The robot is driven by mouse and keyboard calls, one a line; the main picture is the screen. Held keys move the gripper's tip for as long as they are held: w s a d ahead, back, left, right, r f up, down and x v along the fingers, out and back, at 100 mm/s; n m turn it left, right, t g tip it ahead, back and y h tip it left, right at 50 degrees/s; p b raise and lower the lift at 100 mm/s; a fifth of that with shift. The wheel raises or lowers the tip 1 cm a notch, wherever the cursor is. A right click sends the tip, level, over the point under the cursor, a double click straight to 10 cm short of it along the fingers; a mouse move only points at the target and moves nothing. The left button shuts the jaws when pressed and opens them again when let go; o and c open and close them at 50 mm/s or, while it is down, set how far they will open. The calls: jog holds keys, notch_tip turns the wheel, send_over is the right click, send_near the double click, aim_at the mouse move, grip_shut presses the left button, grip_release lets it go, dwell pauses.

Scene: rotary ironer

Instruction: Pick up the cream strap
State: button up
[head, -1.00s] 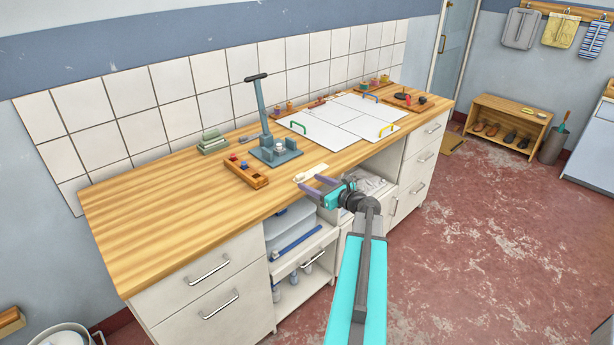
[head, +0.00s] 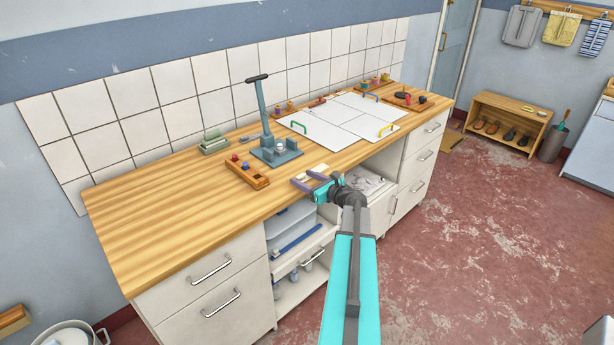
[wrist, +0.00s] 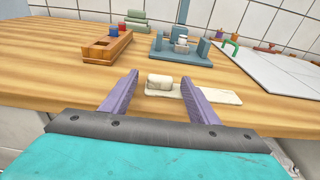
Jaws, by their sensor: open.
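The cream strap lies on the wooden worktop near its front edge. In the wrist view it has a thick rolled end (wrist: 159,82) and a flat strip (wrist: 218,95) running off to the right. In the head view the strap (head: 320,168) is small and partly hidden by my gripper (head: 305,178). My gripper is open and empty. In the wrist view its two purple fingers (wrist: 158,78) stand apart, with the rolled end showing between them. The right finger covers part of the flat strip. I cannot tell whether either finger touches the strap.
Beyond the strap stand a wooden block holder (wrist: 105,47) with coloured pegs and a blue-grey lever press (head: 277,153). White panels (head: 345,122) with coloured handles lie to the right. The worktop's left part (head: 160,215) is clear. Open shelves are below.

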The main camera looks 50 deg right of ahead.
dwell(0.3)
jog(key=c, duration=1.1)
jog(key=shift+r, duration=0.1)
jog(key=shift+r+b, duration=0.55)
jog(key=shift+r, duration=0.4)
jog(key=shift+s+a+r+b, duration=0.3)
jog(key=shift+a+r+b, duration=0.05)
jog(key=shift+r, duration=0.3)
jog(key=s+a, duration=0.2)
jog(key=s+a+r, duration=0.1)
jog(key=s+a, duration=0.1)
jog(key=s, duration=0.1)
jog(key=s+a, duration=0.2)
jog(key=a, duration=0.1)
jog(key=shift+s+r+b, duration=0.2)
jog(key=shift+r+b, duration=0.05)
jog(key=shift+b, duration=0.15)
